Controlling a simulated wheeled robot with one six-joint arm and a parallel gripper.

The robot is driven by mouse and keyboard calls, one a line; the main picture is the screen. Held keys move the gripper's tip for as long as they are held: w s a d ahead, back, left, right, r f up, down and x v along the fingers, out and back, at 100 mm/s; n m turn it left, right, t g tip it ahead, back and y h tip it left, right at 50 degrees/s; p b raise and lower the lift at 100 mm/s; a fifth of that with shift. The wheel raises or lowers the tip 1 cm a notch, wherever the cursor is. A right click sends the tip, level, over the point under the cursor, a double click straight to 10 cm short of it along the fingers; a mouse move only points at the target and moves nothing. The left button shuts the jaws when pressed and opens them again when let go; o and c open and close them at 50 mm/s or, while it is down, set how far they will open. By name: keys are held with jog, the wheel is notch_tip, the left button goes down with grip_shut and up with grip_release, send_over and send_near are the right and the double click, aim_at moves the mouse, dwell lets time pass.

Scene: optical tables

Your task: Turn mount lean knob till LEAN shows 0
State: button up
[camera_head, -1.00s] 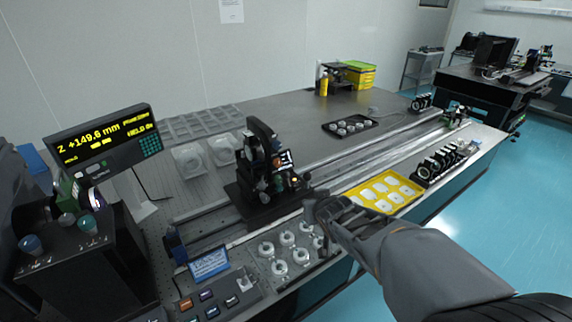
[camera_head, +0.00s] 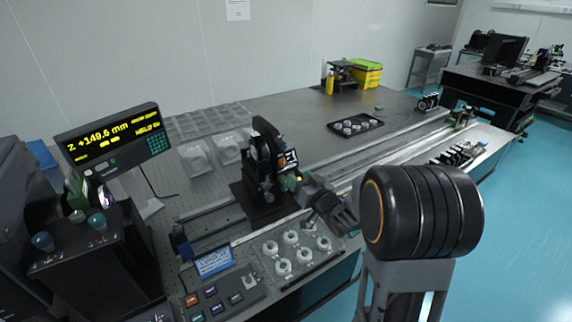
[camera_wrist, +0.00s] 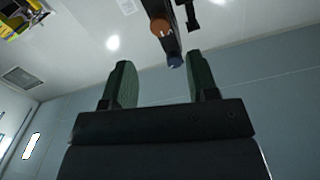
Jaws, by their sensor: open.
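The black mount (camera_head: 262,165) stands upright on a carriage on the rail, with a small lit screen (camera_head: 290,158) whose text is too small to read. My gripper (camera_head: 306,188) is just right of the mount's lower part; the head view does not show clearly whether they touch. In the wrist view my gripper (camera_wrist: 160,78) is open, with green finger pads and nothing between them. A dark part with a copper-coloured knob (camera_wrist: 160,26) and a blue-ended knob (camera_wrist: 174,61) shows beyond the fingertips, near the right finger. I cannot tell which is the lean knob.
A monitor (camera_head: 112,140) reads Z +149.6 mm. A small blue display (camera_head: 214,261) stands at the front, its text illegible. White ring-shaped parts (camera_head: 291,237) lie below my gripper. A dark tray (camera_head: 353,126) of round parts is further back. The rear tabletop is mostly clear.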

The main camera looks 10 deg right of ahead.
aim_at(285, 165)
jog(key=p+x, duration=0.1)
jog(key=x, duration=0.7)
jog(key=shift+w, duration=0.15)
jog(key=shift+c, duration=0.4)
jog(key=c, duration=0.9)
jog(key=shift+o, duration=0.2)
jog(key=shift+f, duration=0.1)
jog(key=shift+f+b, duration=0.1)
jog(key=shift+b, duration=0.25)
